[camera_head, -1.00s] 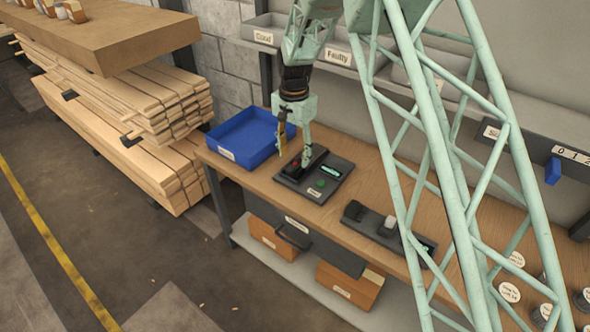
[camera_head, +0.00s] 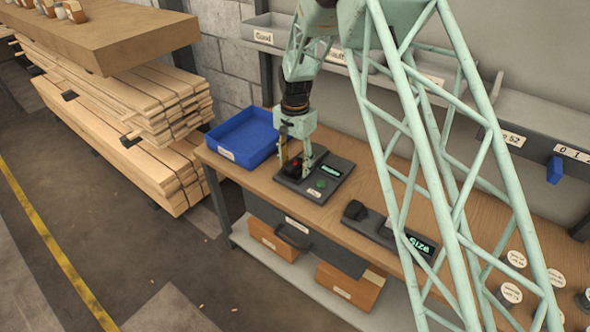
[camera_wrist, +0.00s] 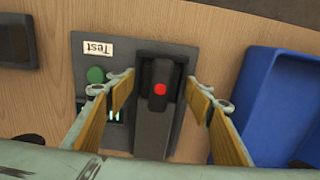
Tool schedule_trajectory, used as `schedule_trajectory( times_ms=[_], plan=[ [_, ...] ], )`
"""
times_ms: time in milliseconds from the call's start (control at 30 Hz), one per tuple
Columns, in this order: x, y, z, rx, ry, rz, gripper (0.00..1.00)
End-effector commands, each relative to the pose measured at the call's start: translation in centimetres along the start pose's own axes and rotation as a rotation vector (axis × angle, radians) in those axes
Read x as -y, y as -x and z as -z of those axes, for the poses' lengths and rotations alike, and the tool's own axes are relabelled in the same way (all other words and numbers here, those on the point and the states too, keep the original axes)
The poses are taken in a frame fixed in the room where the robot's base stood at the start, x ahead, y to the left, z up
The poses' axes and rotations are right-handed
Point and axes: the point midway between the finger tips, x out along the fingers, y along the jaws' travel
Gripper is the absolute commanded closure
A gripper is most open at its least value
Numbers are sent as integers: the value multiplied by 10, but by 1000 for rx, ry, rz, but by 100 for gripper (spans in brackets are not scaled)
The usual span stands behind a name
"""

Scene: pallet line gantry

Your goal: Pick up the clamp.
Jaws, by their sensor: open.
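The clamp seems to be the dark piece (camera_wrist: 157,95) with a red dot, standing on the test device (camera_wrist: 92,68) in the wrist view. I cannot clearly tell it from the dark block around it. In the head view the dark piece (camera_head: 294,171) shows small, partly hidden by a finger. My gripper (camera_wrist: 160,80) is open, with one yellow-padded finger on each side of the piece. Gaps show on both sides. In the head view my gripper (camera_head: 295,163) points down at the test device's left part.
A blue tray (camera_head: 243,137) stands left of the test device; its wall (camera_wrist: 262,75) is close beside one finger. A green button (camera_wrist: 96,75) lies near the other finger. A second device with a "Size" display (camera_head: 419,244) stands to the right. Shelf bins run along the wall.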

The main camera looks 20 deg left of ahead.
Motion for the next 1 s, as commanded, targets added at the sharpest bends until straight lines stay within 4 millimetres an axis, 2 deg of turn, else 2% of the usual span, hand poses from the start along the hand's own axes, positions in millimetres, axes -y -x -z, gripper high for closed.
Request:
schedule_trajectory(
  times_ms=[267, 600, 667, 1000],
  plan=[
    [0, 0, 0, 0, 0, 0, 53],
    [0, 0, 0, 0, 0, 0, 84],
    [0, 0, 0, 0, 0, 0, 86],
    [0, 4, 0, -1, 0, 1, 86]
  ],
)
